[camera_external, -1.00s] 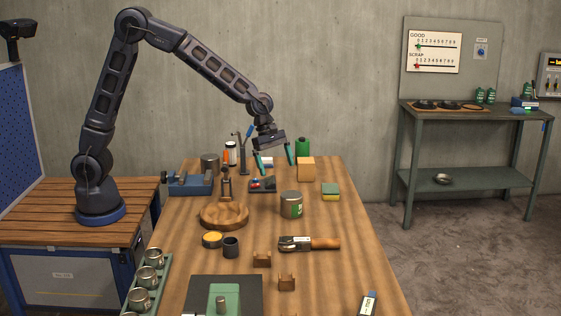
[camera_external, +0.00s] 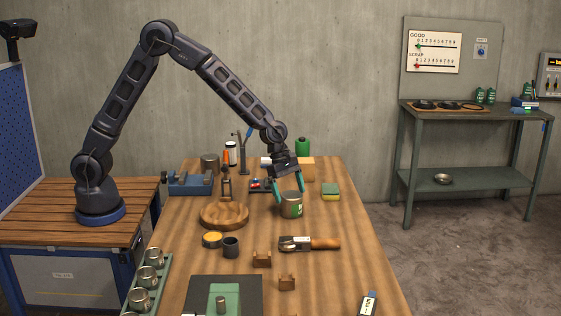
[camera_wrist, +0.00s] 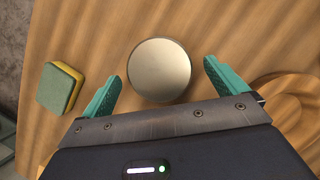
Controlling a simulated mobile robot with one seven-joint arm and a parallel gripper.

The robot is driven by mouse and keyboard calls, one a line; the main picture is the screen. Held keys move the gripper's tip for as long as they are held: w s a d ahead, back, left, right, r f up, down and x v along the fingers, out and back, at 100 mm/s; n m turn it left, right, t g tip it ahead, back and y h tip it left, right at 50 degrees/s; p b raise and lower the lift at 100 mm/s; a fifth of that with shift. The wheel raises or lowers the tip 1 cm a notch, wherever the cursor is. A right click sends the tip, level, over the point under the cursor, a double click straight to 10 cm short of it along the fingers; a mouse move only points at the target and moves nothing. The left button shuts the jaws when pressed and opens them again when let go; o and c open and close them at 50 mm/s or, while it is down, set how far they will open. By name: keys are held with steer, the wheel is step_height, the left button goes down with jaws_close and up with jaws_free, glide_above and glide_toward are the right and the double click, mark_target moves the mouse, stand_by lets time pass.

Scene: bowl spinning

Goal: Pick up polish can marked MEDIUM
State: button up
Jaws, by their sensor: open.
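A grey metal can with a green label (camera_external: 291,207) stands upright on the wooden bench; any marking on it is too small to read. Its round plain lid (camera_wrist: 159,70) shows from above in the wrist view. My gripper (camera_external: 289,193) is open with teal fingers, just above and around the top of the can in the outside view. In the wrist view the lid lies between and slightly ahead of the fingertips of my gripper (camera_wrist: 160,75), with a gap on both sides.
A green-and-yellow sponge (camera_external: 330,191) lies right of the can, and a round wooden block (camera_external: 224,215) lies left. A wooden-handled tool (camera_external: 309,243) lies in front. A tan block (camera_external: 306,169) and a green bottle (camera_external: 302,146) stand behind.

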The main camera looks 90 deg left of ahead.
mark_target(291, 204)
steer(key=x, duration=0.4)
steer(key=shift+w+f, duration=0.15)
steer(key=shift+f, duration=0.05)
steer(key=c, duration=1.3)
steer(key=shift+o, duration=0.2)
steer(key=shift+r, duration=0.15)
